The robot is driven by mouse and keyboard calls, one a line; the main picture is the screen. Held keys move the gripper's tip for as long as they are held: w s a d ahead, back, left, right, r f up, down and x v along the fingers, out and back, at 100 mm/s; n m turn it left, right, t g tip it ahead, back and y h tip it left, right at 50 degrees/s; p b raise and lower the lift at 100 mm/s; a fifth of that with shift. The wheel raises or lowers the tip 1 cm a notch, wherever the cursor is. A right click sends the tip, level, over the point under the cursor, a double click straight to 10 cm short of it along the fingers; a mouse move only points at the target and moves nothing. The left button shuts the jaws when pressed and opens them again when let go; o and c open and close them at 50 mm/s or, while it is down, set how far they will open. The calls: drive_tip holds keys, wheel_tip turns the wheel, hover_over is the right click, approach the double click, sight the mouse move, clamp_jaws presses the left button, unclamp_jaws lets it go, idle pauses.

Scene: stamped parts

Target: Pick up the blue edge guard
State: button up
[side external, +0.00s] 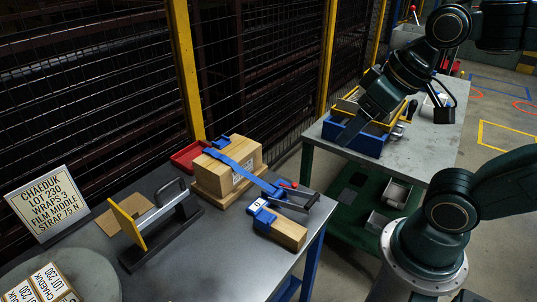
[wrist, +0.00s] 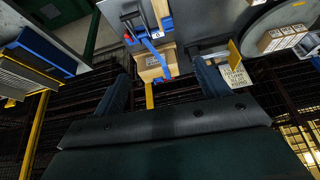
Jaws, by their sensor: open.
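A small blue piece (side external: 221,142), which looks like the blue edge guard, lies at the far top edge of the wooden crate (side external: 228,168), near the red tray; I cannot fully tell it from the blue strap (side external: 240,167) running over the crate. In the wrist view, blue (wrist: 160,78) shows at that end of the crate (wrist: 152,63). My gripper (side external: 350,132) is far from it, over the back table at right, in front of the blue bin. The wrist view shows my gripper (wrist: 160,88) with its fingers wide apart and nothing between them.
The red tray (side external: 189,156) sits behind the crate. A strap tool (side external: 292,197) and a gauge on a wood block (side external: 277,228) stand right of it; a yellow-ended stand (side external: 130,226) is left. The blue bin (side external: 362,141) is on the back table. Mesh fence runs behind.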

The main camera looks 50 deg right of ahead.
drive_tip(key=w+d+f+m+g+y, duration=0.2)
drive_tip(key=w+f+m+y, duration=0.1)
drive_tip(key=w+f+m, duration=0.5)
drive_tip(key=w+d+f+m+g+y, duration=0.3)
drive_tip(key=w+f+m, duration=0.6)
drive_tip(key=w+f, duration=0.1)
drive_tip(key=shift+w+d+f+y, duration=0.3)
drive_tip(key=shift+w+f, duration=0.05)
drive_tip(key=shift+f, duration=0.55)
drive_tip(key=x, duration=0.8)
drive_tip(key=shift+a+f, duration=0.15)
drive_tip(key=shift+f, duration=0.15)
drive_tip(key=shift+s+f, duration=0.1)
drive_tip(key=shift+s, duration=0.05)
